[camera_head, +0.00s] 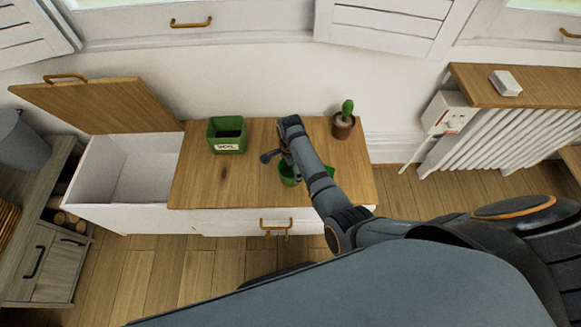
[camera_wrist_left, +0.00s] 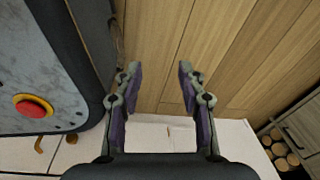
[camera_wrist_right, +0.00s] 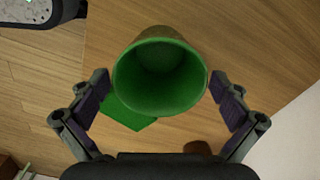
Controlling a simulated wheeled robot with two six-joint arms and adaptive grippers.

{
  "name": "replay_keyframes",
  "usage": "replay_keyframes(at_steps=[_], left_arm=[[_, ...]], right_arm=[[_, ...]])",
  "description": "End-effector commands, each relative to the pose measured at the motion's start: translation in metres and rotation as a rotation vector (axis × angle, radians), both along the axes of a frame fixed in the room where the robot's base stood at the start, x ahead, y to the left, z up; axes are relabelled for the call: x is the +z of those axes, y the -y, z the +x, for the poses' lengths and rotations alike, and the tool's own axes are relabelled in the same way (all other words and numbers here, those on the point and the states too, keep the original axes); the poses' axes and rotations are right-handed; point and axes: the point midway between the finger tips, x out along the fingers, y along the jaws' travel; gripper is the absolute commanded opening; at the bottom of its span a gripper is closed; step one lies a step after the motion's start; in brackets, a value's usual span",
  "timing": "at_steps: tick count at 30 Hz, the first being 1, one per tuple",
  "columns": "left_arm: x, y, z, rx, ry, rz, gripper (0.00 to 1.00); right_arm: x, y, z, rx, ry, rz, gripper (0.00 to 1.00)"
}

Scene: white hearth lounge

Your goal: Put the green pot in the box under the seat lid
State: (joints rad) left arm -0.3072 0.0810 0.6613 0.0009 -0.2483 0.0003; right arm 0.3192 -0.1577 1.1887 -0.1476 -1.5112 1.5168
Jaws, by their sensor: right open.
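The round green pot (camera_wrist_right: 160,70) shows mouth-on and empty in the right wrist view, between the spread fingers of my right gripper (camera_wrist_right: 158,95). In the head view the pot (camera_head: 288,176) is mostly hidden by my right arm, on the wooden seat top (camera_head: 225,180). My right gripper (camera_head: 274,153) is open there. The seat lid (camera_head: 105,103) stands raised at the left, and the white box (camera_head: 142,172) under it is open; the part I see is empty. My left gripper (camera_wrist_left: 160,80) is open and empty above the floor, seen only in its wrist view.
A square green labelled planter (camera_head: 226,146) and a potted cactus (camera_head: 343,122) stand on the seat top. A flat green piece (camera_wrist_right: 130,113) lies by the pot. A grey cabinet (camera_head: 38,262) is left; a radiator (camera_head: 500,140) is right.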

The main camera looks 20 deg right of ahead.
Motion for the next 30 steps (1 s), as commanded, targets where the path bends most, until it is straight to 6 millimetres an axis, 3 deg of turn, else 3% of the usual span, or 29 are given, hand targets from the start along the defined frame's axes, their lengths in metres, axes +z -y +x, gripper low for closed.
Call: replay_keyframes(at_steps=[10, 18, 22, 30], left_arm=[[0.068, -0.001, -0.016, 0.000, -0.015, 0.001, 0.40], [0.123, -0.001, -0.012, 0.000, -0.008, 0.000, 0.40], [0.131, -0.001, -0.007, -0.001, -0.001, 0.000, 0.40], [0.128, 0.000, -0.007, 0.000, -0.002, 0.000, 0.40]], right_arm=[[0.065, 0.000, 0.000, 0.000, 0.000, 0.000, 1.00], [0.114, 0.000, 0.000, 0.000, 0.000, 0.000, 1.00], [0.120, 0.000, 0.000, 0.000, 0.000, 0.000, 1.00], [0.118, 0.000, 0.000, 0.000, 0.001, 0.000, 1.00]])
